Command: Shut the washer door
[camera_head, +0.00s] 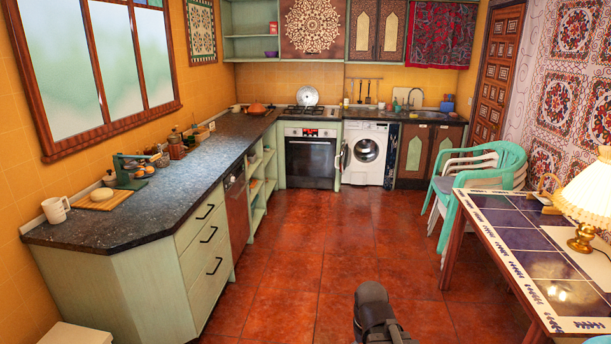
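The white washer (369,153) stands at the far wall under the counter, between the oven and dark wooden cabinet doors. Its round dark opening (366,150) faces me. A narrow rounded piece (344,156) stands out at the washer's left edge. It looks like the door swung open to the left and seen nearly edge-on, but it is too small to be sure. A dark grey part of my arm rises at the bottom centre, far from the washer. My gripper's fingers do not show.
Red tiled floor (317,240) is clear up to the washer. A green cabinet run (175,275) with a dark counter lines the left. Stacked green and white chairs (480,175) and a tiled table (530,250) with a lamp (588,195) stand on the right.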

